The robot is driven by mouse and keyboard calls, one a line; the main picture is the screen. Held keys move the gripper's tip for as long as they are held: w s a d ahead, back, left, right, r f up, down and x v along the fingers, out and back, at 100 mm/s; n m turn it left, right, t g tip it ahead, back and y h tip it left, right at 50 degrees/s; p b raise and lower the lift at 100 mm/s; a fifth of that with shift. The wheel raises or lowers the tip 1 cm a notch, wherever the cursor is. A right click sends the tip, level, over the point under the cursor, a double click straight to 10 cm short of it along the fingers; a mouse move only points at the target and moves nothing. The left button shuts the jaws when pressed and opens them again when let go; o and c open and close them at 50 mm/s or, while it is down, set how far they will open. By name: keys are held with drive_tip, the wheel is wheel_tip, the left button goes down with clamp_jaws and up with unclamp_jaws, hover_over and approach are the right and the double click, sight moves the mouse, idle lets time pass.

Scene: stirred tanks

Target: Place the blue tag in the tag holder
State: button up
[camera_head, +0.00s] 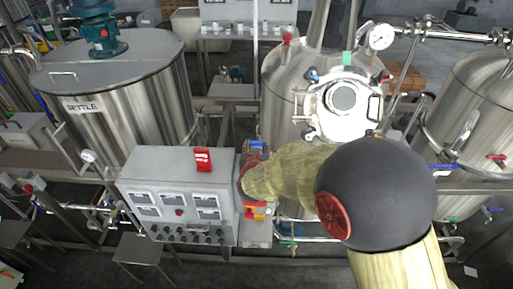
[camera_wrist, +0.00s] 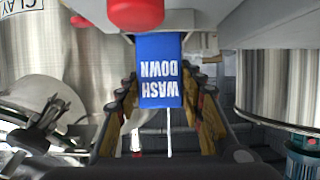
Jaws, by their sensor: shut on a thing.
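The blue tag (camera_wrist: 158,72) shows in the wrist view with white "WASH DOWN" lettering upside down; a thin pale stem runs from it toward the camera. My gripper (camera_wrist: 165,88) has its fingers on both sides of the tag and is shut on it. In the head view my gripper (camera_head: 255,165) is beside the right side of the grey control box (camera_head: 140,168), partly hidden by my arm. A small blue patch there is likely the tag. I cannot make out the tag holder with certainty.
A red rounded knob (camera_wrist: 135,12) is close to the blue tag in the wrist view. Steel tanks stand left (camera_head: 150,90) and behind my gripper (camera_head: 280,85). Pipes and valves crowd the area below.

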drive_tip(key=shift+s+r, duration=0.1)
drive_tip(key=shift+f, duration=0.25)
drive_tip(key=o, duration=1.1)
drive_tip(key=shift+o, duration=0.4)
drive_tip(key=shift+r, duration=0.1)
drive_tip(key=shift+r, duration=0.25)
drive_tip(key=v, duration=1.2)
drive_tip(key=shift+f, duration=0.2)
